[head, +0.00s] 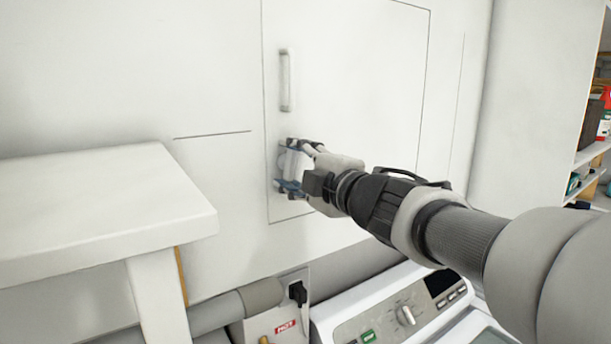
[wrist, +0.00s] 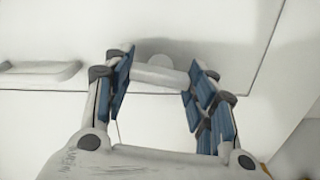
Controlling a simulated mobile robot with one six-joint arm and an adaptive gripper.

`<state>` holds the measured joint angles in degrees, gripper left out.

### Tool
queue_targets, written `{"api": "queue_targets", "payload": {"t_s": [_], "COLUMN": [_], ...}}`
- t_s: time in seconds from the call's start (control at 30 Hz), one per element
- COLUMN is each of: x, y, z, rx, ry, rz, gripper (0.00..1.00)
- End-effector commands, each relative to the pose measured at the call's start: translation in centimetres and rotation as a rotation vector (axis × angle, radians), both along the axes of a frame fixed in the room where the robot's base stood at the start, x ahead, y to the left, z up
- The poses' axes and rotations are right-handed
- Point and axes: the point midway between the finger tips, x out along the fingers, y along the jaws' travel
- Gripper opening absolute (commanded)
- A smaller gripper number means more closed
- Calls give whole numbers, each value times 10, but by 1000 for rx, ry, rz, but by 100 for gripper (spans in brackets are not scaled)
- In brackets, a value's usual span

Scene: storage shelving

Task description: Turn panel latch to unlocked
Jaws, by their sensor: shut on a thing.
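The panel latch is a small white bar with a round base on a white panel door (head: 350,100). In the wrist view the latch (wrist: 160,75) lies across the gap between the blue-padded fingers. My gripper (head: 291,166) is at the lower left of the door, its fingers one above the other in the head view. In the wrist view my gripper (wrist: 157,78) is shut on the latch, with a finger at each end of the bar. In the head view the fingers partly hide the latch. The door looks closed.
A door handle (head: 286,80) stands upright above the latch. A white table (head: 100,200) is at the left. Below are a power plug (head: 298,292) and a white appliance with a knob (head: 405,315). Shelves (head: 592,152) stand at far right.

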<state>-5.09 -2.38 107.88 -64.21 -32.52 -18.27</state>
Motion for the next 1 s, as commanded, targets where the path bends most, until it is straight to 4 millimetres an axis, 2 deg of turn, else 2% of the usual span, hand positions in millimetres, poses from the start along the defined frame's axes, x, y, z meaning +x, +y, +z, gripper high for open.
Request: {"api": "queue_targets", "payload": {"t_s": [0.4, 0.97, 1.0], "x": [0, 0, 0], "y": [0, 0, 0], "z": [0, 1, 1], "rx": [-158, -182, -182], "ry": [-108, -124, -124], "rz": [-1, 0, 0], "gripper": [28, 28, 53]}}
